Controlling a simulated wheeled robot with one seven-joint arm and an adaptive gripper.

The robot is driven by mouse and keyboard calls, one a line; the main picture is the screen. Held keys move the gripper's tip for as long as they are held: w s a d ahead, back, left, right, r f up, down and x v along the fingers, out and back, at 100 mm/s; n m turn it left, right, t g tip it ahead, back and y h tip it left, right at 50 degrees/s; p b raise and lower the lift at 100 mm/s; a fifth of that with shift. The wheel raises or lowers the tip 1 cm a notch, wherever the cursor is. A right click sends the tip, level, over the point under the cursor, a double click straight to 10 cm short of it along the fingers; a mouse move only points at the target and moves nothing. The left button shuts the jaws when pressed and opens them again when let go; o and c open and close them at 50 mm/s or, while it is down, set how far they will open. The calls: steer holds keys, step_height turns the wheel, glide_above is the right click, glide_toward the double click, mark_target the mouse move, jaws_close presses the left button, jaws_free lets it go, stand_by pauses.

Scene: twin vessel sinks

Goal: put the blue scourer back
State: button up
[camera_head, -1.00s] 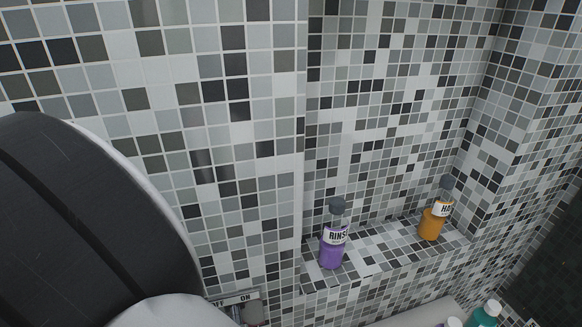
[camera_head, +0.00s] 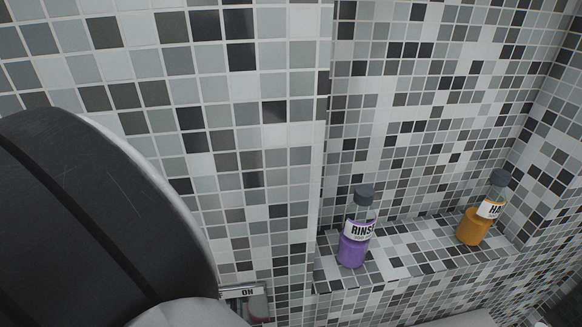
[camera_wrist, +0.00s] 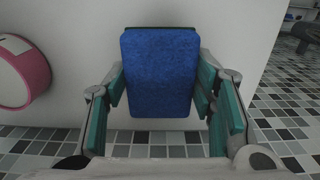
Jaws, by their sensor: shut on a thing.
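The blue scourer (camera_wrist: 160,75) is a flat blue pad with a dark edge along its far end. It shows in the wrist view, upper middle. My gripper (camera_wrist: 162,88) has its teal-padded fingers on both sides of the scourer and is shut on it. A white surface lies behind the scourer. The head view shows neither the scourer nor my gripper's fingers.
A purple RINSE bottle (camera_head: 355,232) and an orange bottle (camera_head: 482,212) stand on a tiled ledge (camera_head: 415,252). A small ON plate (camera_head: 246,292) is at the lower middle. A pink-rimmed round thing (camera_wrist: 22,72) is left in the wrist view.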

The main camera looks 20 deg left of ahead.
steer(key=shift+w+f+b, duration=0.2)
steer(key=shift+f+b, duration=0.1)
steer(key=shift+f, duration=0.55)
steer(key=shift+s, duration=0.1)
steer(key=o, duration=1.2)
